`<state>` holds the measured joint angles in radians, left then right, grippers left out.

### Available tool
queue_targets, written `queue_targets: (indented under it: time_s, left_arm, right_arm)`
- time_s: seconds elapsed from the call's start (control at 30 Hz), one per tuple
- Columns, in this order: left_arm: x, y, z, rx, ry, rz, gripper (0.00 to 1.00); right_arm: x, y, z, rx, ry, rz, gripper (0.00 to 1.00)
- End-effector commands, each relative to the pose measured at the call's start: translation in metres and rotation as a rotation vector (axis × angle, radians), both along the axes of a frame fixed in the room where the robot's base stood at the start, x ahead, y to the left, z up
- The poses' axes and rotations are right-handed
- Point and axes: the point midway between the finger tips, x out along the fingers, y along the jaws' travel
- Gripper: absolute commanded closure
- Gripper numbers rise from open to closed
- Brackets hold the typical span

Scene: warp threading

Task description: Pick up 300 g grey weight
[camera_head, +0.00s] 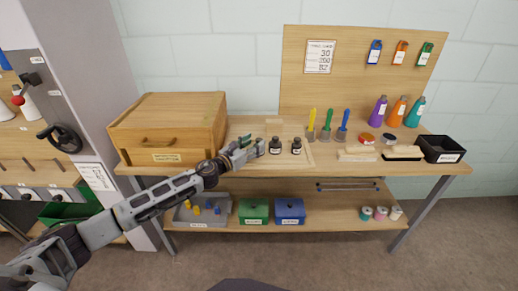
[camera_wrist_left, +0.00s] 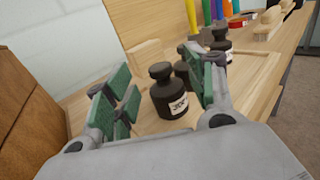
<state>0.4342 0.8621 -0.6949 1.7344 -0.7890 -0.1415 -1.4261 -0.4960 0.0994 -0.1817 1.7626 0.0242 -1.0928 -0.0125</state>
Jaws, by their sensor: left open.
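Several dark bottle-shaped weights with knobs and white labels stand on the tabletop; two show clearly in the head view, a left one (camera_head: 275,147) and a right one (camera_head: 296,147). In the left wrist view the nearest weight (camera_wrist_left: 171,101) stands upright between the spread green-padded fingers of my left gripper (camera_wrist_left: 160,88), with gaps visible on both sides. Its label is too blurred to read surely, so I cannot tell which is the 300 g one. Another weight is partly hidden behind it, and a third (camera_wrist_left: 221,44) stands farther off. My left gripper (camera_head: 250,147) is open at the weights' left.
A wooden drawer box (camera_head: 168,128) stands close left of my left gripper. Colored-handled tools (camera_head: 327,124), bottles (camera_head: 397,110), brushes (camera_head: 402,153) and a black tray (camera_head: 443,149) fill the table's right. A pegboard-like back panel (camera_head: 345,85) rises behind. The lower shelf holds bins.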

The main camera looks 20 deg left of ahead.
Motion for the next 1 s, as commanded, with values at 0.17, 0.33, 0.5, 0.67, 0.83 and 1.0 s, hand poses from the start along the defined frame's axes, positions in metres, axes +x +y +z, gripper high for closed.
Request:
queue_targets:
  time_s: [0.17, 0.33, 0.5, 0.67, 0.83, 1.0]
  left_arm:
    - [0.012, -0.005, 0.0, -0.001, 0.0, 0.001, 0.45]
    - [0.019, -0.008, 0.0, 0.0, 0.0, 0.001, 0.45]
    - [0.02, -0.009, 0.0, 0.0, 0.001, 0.0, 0.45]
    - [0.02, -0.009, 0.0, 0.0, 0.0, 0.0, 0.45]
    - [0.02, -0.009, 0.0, 0.0, 0.0, 0.0, 0.45]
    - [0.02, -0.009, 0.0, 0.0, 0.0, 0.0, 0.61]
  right_arm:
    - [0.0, -0.001, -0.002, -0.001, 0.0, 0.0, 0.6]
    - [0.002, -0.001, -0.001, -0.001, -0.003, 0.001, 0.6]
    - [0.003, -0.001, 0.0, -0.001, -0.004, 0.001, 0.6]
    - [0.003, 0.0, 0.0, -0.001, -0.003, 0.001, 0.6]
    - [0.003, 0.0, 0.001, -0.001, -0.004, 0.001, 0.6]
    - [0.003, 0.0, 0.001, -0.001, -0.004, 0.001, 0.6]
